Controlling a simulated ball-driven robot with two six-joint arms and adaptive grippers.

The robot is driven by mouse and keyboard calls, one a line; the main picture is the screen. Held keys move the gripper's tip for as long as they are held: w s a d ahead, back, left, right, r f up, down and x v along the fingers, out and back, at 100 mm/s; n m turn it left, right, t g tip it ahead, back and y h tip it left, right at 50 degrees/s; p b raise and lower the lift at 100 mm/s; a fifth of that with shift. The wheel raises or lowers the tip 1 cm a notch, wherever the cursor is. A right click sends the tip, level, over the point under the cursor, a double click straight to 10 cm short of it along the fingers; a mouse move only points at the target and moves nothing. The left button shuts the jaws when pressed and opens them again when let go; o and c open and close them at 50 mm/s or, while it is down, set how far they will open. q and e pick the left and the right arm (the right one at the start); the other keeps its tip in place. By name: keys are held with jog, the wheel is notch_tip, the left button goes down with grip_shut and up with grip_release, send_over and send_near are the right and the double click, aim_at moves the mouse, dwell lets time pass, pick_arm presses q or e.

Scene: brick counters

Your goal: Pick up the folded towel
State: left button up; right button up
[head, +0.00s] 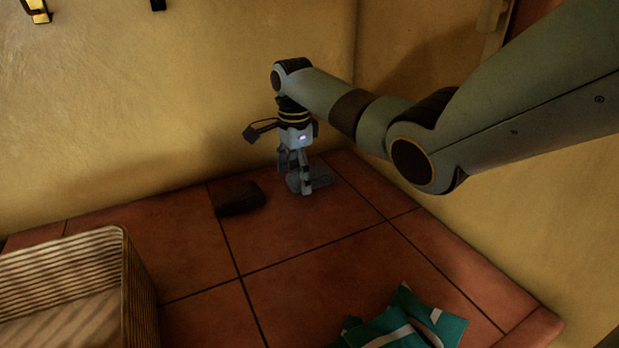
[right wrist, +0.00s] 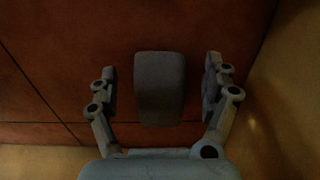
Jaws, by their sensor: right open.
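A small grey folded bundle (right wrist: 159,88), which looks like the folded towel, lies on the tiled counter in the right wrist view. In the head view it shows as a grey shape (head: 317,181) low by the fingers, partly hidden by them. My right gripper (head: 297,177) points down over it near the back corner of the counter. Its fingers are open, one on each side of the bundle, with a gap on both sides in the right wrist view. I cannot tell how far the fingertips are above the counter. My left gripper is out of view.
A dark block-like thing (head: 238,197) lies left of my right gripper. A striped basket (head: 136,290) stands at the front left. A teal and white cloth (head: 409,322) lies at the front. Walls close the back and right; the middle tiles are clear.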

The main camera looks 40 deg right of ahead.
aim_at(296, 172)
jog(key=shift+f, duration=0.5)
jog(key=shift+c, duration=0.2)
jog(key=c, duration=1)
notch_tip(296, 172, up, 10)
jog(key=shift+r+p, duration=0.1)
jog(key=shift+p, duration=0.45)
jog(key=shift+c, duration=0.2)
